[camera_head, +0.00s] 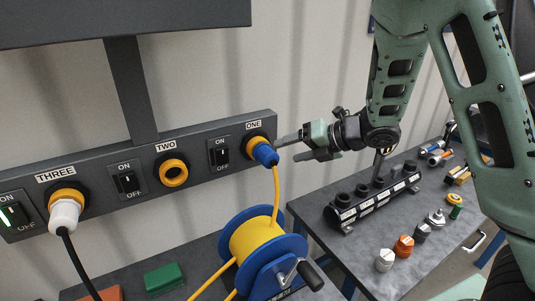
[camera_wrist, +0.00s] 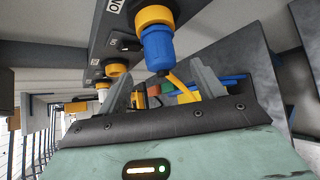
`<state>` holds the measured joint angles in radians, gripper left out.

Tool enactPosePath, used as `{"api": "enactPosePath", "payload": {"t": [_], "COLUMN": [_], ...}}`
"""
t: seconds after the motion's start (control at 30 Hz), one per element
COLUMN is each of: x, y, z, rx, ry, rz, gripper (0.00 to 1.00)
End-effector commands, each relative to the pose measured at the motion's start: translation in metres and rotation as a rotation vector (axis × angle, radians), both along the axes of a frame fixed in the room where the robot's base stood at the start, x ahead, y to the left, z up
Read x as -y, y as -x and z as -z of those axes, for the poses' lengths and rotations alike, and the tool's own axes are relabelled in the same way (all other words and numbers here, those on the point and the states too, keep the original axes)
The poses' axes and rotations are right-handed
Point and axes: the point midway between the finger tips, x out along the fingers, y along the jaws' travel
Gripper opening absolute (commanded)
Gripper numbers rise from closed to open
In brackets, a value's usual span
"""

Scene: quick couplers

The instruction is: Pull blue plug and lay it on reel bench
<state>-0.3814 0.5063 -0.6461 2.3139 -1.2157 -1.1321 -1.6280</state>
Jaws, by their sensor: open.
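The blue plug (camera_head: 264,153) sits in the yellow-ringed socket labelled ONE (camera_head: 253,140) at the right end of the dark panel. A yellow cable (camera_head: 276,190) hangs from it to the blue and yellow reel (camera_head: 290,250). My gripper (camera_head: 289,148) is open and empty, just right of the plug, its fingers pointing at it. In the wrist view the plug (camera_wrist: 158,48) shows beyond and between the two spread fingertips (camera_wrist: 160,72), apart from them. The reel bench (camera_head: 205,250) is the dark top under the reel.
Sockets TWO (camera_head: 174,172), empty, and THREE (camera_head: 67,205), holding a white plug, lie left along the panel. A green block (camera_head: 163,278) lies on the reel bench. A second table (camera_head: 340,250) at right carries a black rack (camera_head: 372,202) and several fittings.

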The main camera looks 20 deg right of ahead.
Motion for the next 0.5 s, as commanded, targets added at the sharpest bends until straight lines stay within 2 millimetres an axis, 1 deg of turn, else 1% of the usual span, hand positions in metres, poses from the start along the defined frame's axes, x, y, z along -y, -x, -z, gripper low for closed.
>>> {"api": "enactPosePath", "payload": {"t": [0.03,0.3,0.5], "x": [-0.007,-0.038,-0.052], "y": [-0.005,-0.034,-0.049], "z": [0.004,0.028,0.040], "rx": [-0.004,-0.003,-0.001], "ry": [0.002,0.002,0.001], "rz": [-0.004,-0.004,-0.002], "gripper": [0.68,0.68,0.68]}}
